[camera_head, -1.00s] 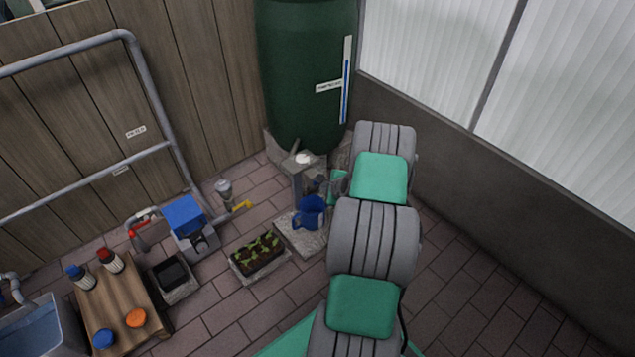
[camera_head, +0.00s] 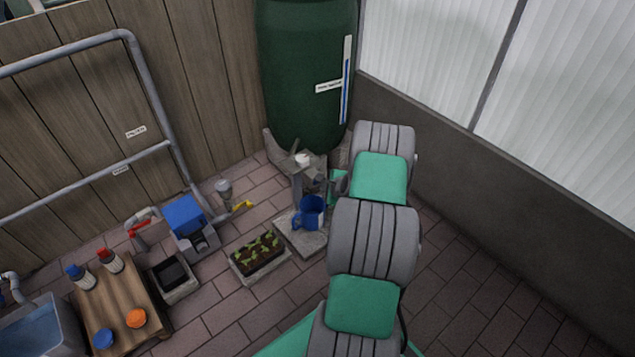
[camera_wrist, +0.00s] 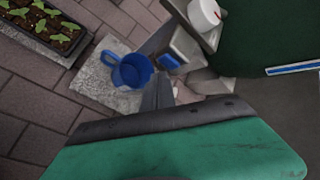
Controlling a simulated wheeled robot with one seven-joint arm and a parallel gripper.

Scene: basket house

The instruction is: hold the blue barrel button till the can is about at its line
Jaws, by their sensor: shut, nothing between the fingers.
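The blue can (camera_head: 309,213) stands upright on a pale slab beside the grey post (camera_head: 298,183). In the wrist view the can (camera_wrist: 132,70) shows its open top and handle; no fill line or water level can be made out. A blue button (camera_wrist: 169,61) sits low on the post, right of the can. My gripper (camera_wrist: 158,80) is shut and empty, its tips just below the button in the picture; I cannot tell whether they touch it. In the head view my arm mostly hides the gripper. The green barrel (camera_head: 305,75) stands behind, with a blue gauge strip.
A white knob (camera_wrist: 204,14) tops the post. A planter (camera_head: 257,253) stands left of the can's slab (camera_head: 312,243). A blue-topped grey unit (camera_head: 188,222) and a wooden table (camera_head: 120,300) with bottles are further left. Wall and panels bound the right; paving there is clear.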

